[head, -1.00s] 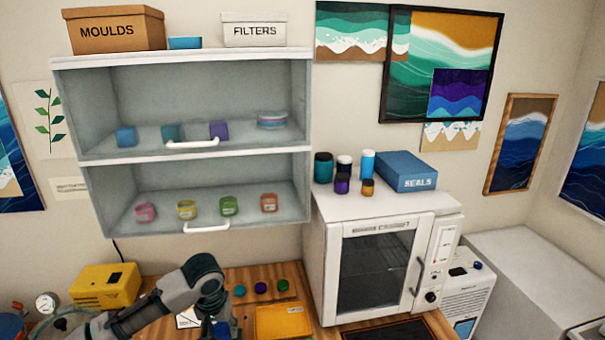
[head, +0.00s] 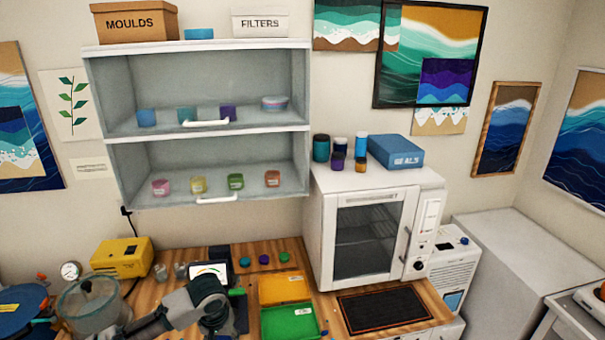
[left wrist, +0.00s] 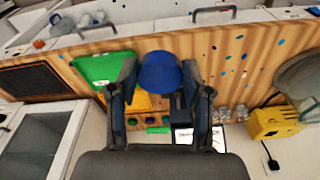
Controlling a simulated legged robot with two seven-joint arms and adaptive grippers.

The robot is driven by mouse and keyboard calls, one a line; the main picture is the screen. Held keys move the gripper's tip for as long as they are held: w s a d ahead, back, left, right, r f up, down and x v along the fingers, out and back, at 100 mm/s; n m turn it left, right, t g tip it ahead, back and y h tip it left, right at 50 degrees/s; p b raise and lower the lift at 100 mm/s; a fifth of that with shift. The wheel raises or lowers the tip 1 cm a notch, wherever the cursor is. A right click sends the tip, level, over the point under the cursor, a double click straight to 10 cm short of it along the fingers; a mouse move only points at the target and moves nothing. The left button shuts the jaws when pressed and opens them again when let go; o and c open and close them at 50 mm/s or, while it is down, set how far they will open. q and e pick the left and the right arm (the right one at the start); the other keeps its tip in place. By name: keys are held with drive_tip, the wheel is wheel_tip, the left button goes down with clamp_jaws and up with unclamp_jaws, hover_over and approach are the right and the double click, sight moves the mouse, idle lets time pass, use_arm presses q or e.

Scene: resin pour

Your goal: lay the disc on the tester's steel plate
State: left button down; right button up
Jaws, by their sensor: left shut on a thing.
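My left gripper (left wrist: 159,82) is shut on a blue round piece, the disc (left wrist: 160,70), which sits between its fingertips in the left wrist view. In the head view my left gripper (head: 216,318) is low over the bench, left of the trays, and its arm hides most of the disc. The dark tester (head: 220,256) with a lit white display stands behind the gripper. The tester's display also shows in the left wrist view (left wrist: 200,139). I cannot make out its steel plate. My right gripper is not in view.
A yellow tray (head: 284,288) and a green tray (head: 290,322) lie right of the gripper. Small coloured pieces (head: 264,260) lie behind them. A yellow box (head: 122,257) and a clear pot (head: 90,305) stand at left. A white oven (head: 368,235) stands at right.

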use_arm(q)
drive_tip(key=s+f, duration=0.5)
drive_tip(key=f, duration=0.3)
drive_tip(key=shift+a+f, duration=0.15)
drive_tip(key=shift+f, duration=0.2)
drive_tip(key=shift+r, duration=0.1)
